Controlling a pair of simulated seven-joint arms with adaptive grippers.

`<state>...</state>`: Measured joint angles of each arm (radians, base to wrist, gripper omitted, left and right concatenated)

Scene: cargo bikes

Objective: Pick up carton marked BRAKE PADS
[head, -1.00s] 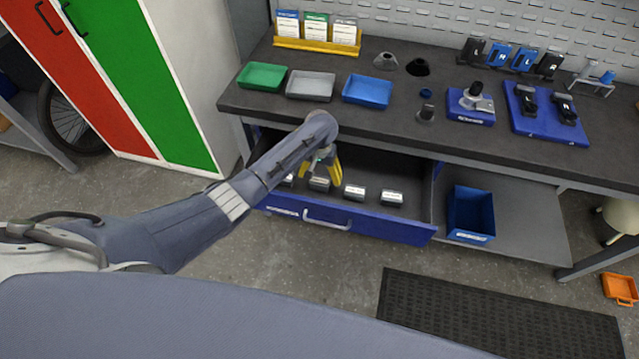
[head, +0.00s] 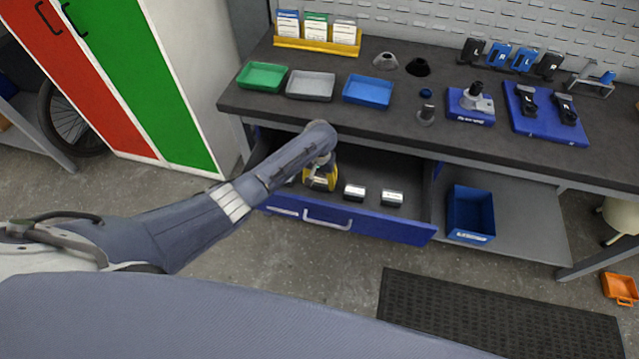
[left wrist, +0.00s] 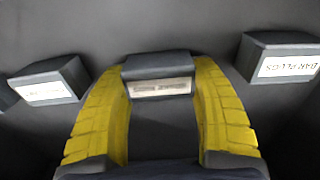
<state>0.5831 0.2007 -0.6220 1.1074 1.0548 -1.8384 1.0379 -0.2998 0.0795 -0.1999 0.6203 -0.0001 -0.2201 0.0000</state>
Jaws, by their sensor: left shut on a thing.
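My left gripper (head: 319,184) reaches down into the open drawer with its yellow fingers closed around a small dark carton with a pale label. In the left wrist view the fingers (left wrist: 160,105) stand on both sides of this carton (left wrist: 158,68); its label is too blurred to read. A carton with a label reading like "BAR PLUGS" (left wrist: 283,56) lies to the right in that view, and another carton (left wrist: 48,82) with an unreadable label lies to the left. In the head view two cartons (head: 354,192) (head: 391,198) sit right of the gripper. My right gripper is not in view.
The blue-fronted drawer (head: 390,226) is pulled out below the dark workbench (head: 300,113). Green, grey and blue trays (head: 367,91) stand on the bench above. A blue bin (head: 471,212) sits on the lower shelf to the right. A black mat (head: 490,318) lies on the floor.

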